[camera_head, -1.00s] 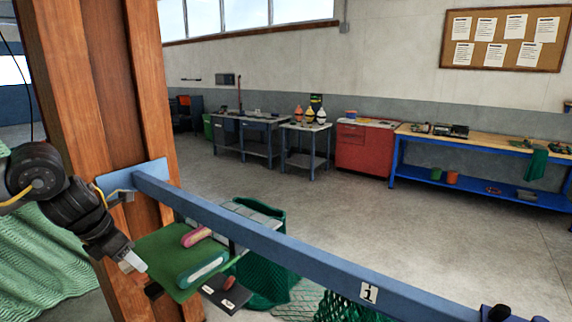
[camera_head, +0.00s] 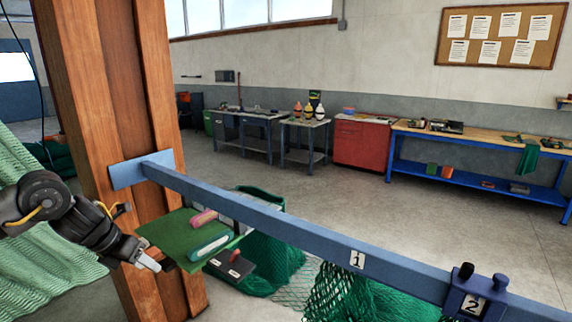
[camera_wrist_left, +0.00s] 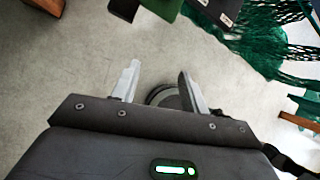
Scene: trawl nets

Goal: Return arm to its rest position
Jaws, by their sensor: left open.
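My left gripper (camera_head: 158,262) is in front of the wooden post at the left of the head view, beside the near left edge of a small green board (camera_head: 190,234). In the left wrist view my left gripper (camera_wrist_left: 158,88) has its two fingers spread apart, with only grey floor and a dark round shape between and behind them. It holds nothing. My right gripper is not in view.
A blue beam (camera_head: 270,218) runs from the wooden post (camera_head: 115,100) across to the lower right, with green netting (camera_head: 345,295) below it. Pink and pale-green tools lie on the green board. A red cabinet (camera_head: 362,145) and workbenches stand along the far wall.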

